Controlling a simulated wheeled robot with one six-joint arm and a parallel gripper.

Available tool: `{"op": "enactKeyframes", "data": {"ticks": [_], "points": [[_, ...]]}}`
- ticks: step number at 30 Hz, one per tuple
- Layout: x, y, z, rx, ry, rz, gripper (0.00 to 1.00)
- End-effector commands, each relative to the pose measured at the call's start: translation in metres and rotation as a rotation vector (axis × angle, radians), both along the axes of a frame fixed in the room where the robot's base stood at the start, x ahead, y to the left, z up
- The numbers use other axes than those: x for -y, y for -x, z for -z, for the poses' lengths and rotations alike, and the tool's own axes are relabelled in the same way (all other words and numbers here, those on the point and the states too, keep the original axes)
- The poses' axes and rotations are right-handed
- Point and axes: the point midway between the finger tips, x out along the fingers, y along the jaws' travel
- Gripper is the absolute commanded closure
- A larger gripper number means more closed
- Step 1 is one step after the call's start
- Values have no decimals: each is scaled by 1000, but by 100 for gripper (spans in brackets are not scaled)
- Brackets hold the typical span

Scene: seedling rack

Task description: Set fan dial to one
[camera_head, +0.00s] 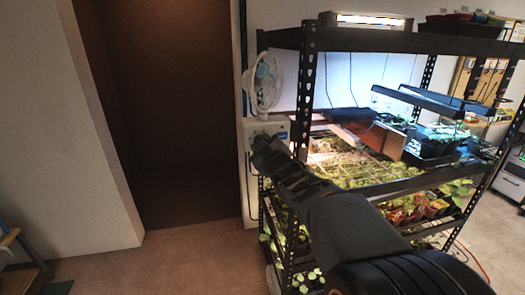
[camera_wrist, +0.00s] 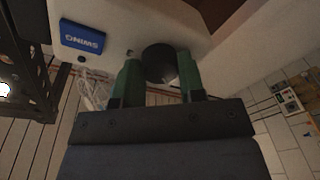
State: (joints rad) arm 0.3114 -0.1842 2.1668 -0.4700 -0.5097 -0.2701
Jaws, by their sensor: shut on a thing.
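The fan (camera_head: 264,82) is white with a round cage and stands on a pale control box (camera_head: 282,126) at the left end of the rack. In the wrist view the box's pale face (camera_wrist: 210,25) carries a blue label (camera_wrist: 82,37) with upside-down white lettering that looks like SWING. The dark round fan dial (camera_wrist: 159,60) sits between the two green fingers of my gripper (camera_wrist: 159,78), which is shut on it. In the head view my gripper (camera_head: 263,146) reaches the box's front and hides the dial. I cannot read the dial's setting.
The black metal rack (camera_head: 306,90) holds trays of seedlings (camera_head: 355,170) under lights, close to the right of my arm. A dark doorway or recess (camera_head: 170,110) lies left of the fan. The floor (camera_head: 160,265) in front is clear.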

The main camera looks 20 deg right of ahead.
Motion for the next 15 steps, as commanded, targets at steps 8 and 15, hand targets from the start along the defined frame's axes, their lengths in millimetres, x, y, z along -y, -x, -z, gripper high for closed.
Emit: {"op": "enactKeyframes", "data": {"ticks": [8,15], "points": [[-1,0,3,45,-219,-1,87],[-1,0,2,73,-354,-1,87]]}}
